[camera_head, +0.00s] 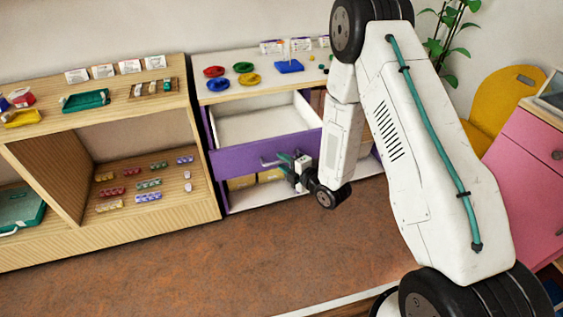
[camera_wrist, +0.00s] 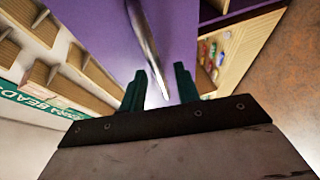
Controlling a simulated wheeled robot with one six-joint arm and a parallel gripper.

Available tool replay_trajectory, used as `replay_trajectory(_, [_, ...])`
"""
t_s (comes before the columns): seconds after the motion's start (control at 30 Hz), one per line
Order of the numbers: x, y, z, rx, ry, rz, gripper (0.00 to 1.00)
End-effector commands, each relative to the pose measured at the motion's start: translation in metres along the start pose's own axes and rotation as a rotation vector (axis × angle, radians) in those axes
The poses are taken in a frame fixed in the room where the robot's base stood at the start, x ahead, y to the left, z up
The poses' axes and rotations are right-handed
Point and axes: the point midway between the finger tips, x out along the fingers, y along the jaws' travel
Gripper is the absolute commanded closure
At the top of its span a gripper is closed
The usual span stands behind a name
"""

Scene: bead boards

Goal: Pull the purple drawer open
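The purple drawer (camera_head: 240,158) is pulled out from the white-topped cabinet, and its pale, empty-looking interior shows. Its purple front fills the upper middle of the wrist view (camera_wrist: 100,25). A silver bar handle (camera_wrist: 146,40) runs down the wrist picture, and its lower end shows between my fingertips. My gripper (camera_head: 283,160) is at the drawer front by the handle. In the wrist view my gripper's two teal fingers (camera_wrist: 160,88) stand apart, with gaps beside the handle. I see no firm contact with it.
Beads in red, green, yellow and blue dishes (camera_head: 246,79) sit on the cabinet top. A wooden shelf unit (camera_head: 150,130) with bead boards stands left. A pink cabinet (camera_head: 525,180) and yellow chair (camera_head: 500,95) are right. The brown floor (camera_head: 200,260) in front is clear.

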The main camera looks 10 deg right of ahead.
Motion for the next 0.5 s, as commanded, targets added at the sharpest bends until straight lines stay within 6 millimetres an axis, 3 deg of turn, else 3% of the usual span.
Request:
replay_trajectory(0.23, [-0.044,-0.001,0.001,0.002,-0.003,-0.003,0.68])
replay_trajectory(0.5, [-0.062,0.000,0.000,0.000,-0.001,-0.001,0.68])
